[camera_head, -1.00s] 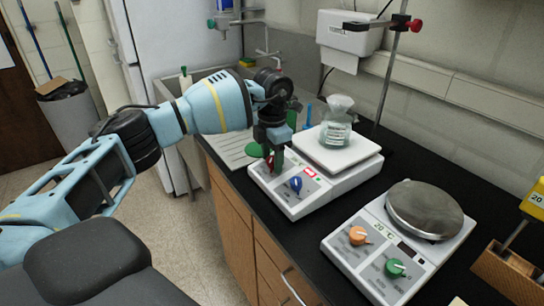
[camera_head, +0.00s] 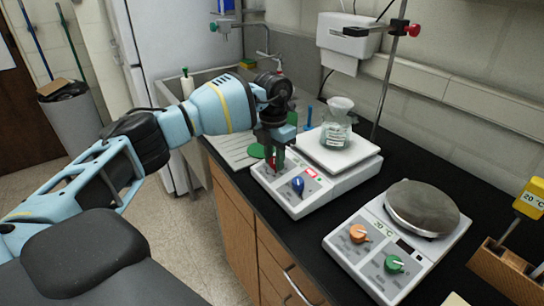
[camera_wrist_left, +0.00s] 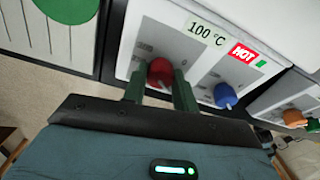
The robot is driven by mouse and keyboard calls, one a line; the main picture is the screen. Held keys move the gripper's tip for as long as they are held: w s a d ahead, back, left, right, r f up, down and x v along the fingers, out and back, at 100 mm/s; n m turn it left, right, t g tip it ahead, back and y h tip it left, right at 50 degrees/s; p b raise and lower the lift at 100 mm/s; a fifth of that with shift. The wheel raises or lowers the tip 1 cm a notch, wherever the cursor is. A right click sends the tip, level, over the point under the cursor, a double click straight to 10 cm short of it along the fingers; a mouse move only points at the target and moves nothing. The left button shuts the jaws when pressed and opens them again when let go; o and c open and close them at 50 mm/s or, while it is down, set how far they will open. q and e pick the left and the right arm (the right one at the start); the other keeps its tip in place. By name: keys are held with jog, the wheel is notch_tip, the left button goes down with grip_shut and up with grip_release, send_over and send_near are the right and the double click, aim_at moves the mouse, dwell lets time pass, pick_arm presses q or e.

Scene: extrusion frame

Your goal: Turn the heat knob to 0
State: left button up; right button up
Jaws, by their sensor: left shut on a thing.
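The far hot plate (camera_head: 287,205) has a white body, a red knob (camera_head: 271,164) and a blue knob (camera_head: 297,184). In the left wrist view its label (camera_wrist_left: 207,33) reads 100 °C beside a red HOT sign (camera_wrist_left: 243,52). My left gripper (camera_wrist_left: 160,90) has its two fingers around the red knob (camera_wrist_left: 160,71) and is shut on it. The fingers hide the knob's sides, and I cannot read its setting. The blue knob (camera_wrist_left: 225,95) stands free to the right. My right gripper is not in view.
A glass flask (camera_head: 335,132) with a whitish shape above its neck stands on the far hot plate. A nearer hot plate (camera_head: 340,240), labelled 20 °C, has orange and green knobs. A stand rod (camera_head: 393,80) rises behind. A sink lies left of the plates.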

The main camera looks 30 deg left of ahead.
pick_arm(q)
jog(key=n, duration=0.1)
jog(key=n+p, duration=0.1)
jog(key=shift+r+n+h, duration=0.25)
jog(key=shift+n+h, duration=0.05)
jog(key=shift+n, duration=0.1)
jog(key=n, duration=0.2)
jog(key=shift+f+n+h, duration=0.15)
jog(key=shift+n+h, duration=0.15)
jog(key=shift+n, duration=0.1)
jog(key=n, duration=0.2)
jog(key=shift+a+f+n+h, duration=0.1)
jog(key=shift+n+h, duration=0.2)
jog(key=shift+n+t+h, duration=0.3)
jog(key=shift+n+t, duration=0.2)
jog(key=shift+n, duration=1.7)
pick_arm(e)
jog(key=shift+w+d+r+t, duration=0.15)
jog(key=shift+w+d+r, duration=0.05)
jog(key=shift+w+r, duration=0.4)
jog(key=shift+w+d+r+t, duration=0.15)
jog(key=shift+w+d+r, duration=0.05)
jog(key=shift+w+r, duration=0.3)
pick_arm(q)
jog(key=o, duration=1)
